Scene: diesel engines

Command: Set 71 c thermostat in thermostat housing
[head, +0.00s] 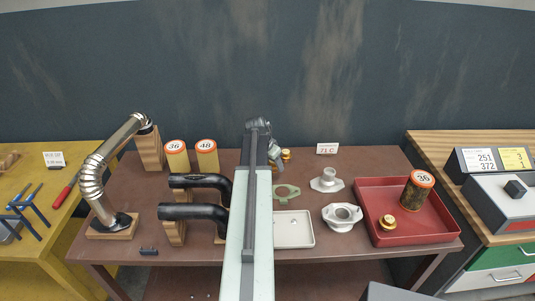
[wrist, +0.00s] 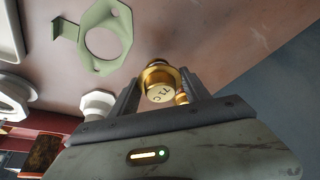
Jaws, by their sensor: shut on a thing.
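My gripper (wrist: 160,92) is shut on a brass thermostat (wrist: 159,76), whose face carries a marking that looks like 71 C upside down. In the head view my arm mostly hides the gripper; brass shows just right of it (head: 286,154). A pale grey housing with an open round bore (head: 342,217), seemingly the thermostat housing, stands on the brown table left of the red tray. It shows partly at the left edge of the wrist view (wrist: 12,103). My gripper is behind and left of it, apart from it.
A second brass piece (wrist: 182,98) is close by the gripper. A green gasket (head: 287,192), a pale flanged cover (head: 327,181) and a shallow white tray (head: 294,229) lie nearby. The red tray (head: 447,228) holds a canister marked 36 (head: 418,193) and another brass thermostat (head: 387,223). Black pipes (head: 190,212) stand left.

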